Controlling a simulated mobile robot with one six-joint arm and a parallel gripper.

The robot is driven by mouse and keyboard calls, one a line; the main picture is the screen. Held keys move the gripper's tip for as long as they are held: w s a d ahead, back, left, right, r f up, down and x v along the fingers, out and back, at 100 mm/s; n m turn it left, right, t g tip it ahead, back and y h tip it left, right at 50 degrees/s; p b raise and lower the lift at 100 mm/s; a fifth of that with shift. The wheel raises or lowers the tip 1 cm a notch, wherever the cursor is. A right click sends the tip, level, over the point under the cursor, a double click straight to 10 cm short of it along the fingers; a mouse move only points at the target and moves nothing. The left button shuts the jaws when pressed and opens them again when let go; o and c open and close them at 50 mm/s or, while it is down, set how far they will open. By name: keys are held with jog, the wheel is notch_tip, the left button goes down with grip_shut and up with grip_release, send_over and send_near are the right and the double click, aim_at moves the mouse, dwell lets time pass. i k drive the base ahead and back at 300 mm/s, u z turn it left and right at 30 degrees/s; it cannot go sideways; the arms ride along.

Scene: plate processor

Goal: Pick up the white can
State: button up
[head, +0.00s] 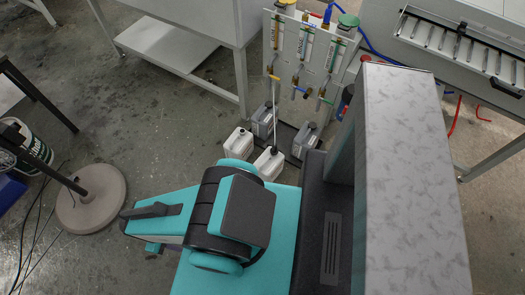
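Two white cans stand upright on the floor in the middle of the head view. One white can (239,143) is on the left, with a dark cap. The other white can (269,164) is nearer and to the right, with a thin tube running up from its top; its lower part is close to my teal arm. I cannot make out my gripper's fingers in this view.
Two grey cans (263,121) (304,140) stand behind and beside the white ones, below a valve panel (305,45). A white cabinet (185,35) is at the upper left. A round stand base (91,199) and a white bucket (38,148) are at the left. Floor between is clear.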

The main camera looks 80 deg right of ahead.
aim_at(240, 145)
jog(key=i, duration=1.1)
jog(key=u, duration=0.45)
jog(key=k, duration=0.2)
jog(key=z, duration=2.65)
jog(key=i, duration=0.6)
jog(key=z, duration=0.1)
